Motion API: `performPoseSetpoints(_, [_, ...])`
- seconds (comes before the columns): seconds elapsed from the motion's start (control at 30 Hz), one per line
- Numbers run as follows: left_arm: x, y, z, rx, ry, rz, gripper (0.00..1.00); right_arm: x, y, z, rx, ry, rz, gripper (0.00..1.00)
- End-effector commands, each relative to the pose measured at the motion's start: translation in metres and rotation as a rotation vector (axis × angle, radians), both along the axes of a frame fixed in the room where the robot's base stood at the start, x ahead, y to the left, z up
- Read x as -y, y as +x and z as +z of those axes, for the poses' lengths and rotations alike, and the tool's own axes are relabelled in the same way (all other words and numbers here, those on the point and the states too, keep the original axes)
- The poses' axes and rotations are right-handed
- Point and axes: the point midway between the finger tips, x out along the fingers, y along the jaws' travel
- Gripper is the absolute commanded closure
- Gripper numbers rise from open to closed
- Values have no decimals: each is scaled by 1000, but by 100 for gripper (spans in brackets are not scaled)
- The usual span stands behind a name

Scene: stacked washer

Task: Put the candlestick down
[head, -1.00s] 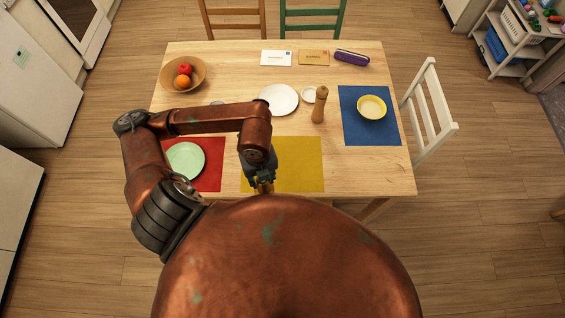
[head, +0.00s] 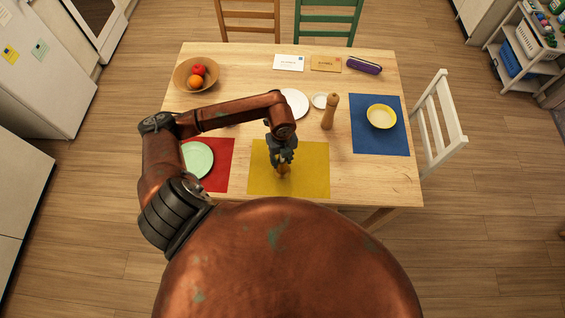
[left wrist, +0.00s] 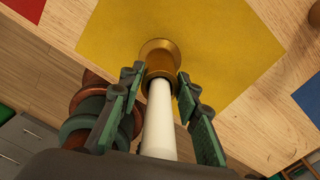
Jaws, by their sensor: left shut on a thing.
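The candlestick has a brass-coloured base and holder and a white candle; it shows in the left wrist view (left wrist: 159,60). In the head view only a small brownish part of the candlestick (head: 284,173) shows below the gripper. My left gripper (head: 283,160) is shut on the candlestick, with its green-grey fingers on either side of it in the left wrist view (left wrist: 160,88). The candlestick is over the yellow mat (head: 312,178). I cannot tell whether its base touches the mat. My right gripper is out of view.
A red mat (head: 222,175) with a green plate (head: 198,160) lies left. A white plate (head: 296,101), small white dish (head: 319,100) and wooden mill (head: 329,112) stand behind. A blue mat (head: 378,143) with a yellow bowl (head: 381,117) is right. The yellow mat's right part is clear.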

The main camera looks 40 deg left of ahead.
Motion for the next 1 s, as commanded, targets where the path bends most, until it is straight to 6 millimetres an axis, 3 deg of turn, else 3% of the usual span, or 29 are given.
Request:
performPoseSetpoints(0.33, [-2, 5, -35, -1, 1, 0, 100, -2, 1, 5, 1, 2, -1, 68])
performPoseSetpoints(0.7, [-2, 5, -41, 1, 1, -1, 100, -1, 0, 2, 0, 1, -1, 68])
performPoseSetpoints(0.73, [-2, 5, -40, 1, 1, -1, 68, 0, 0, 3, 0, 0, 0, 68])
performPoseSetpoints(1.0, [-2, 5, -40, 1, 1, 0, 52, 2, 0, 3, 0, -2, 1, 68])
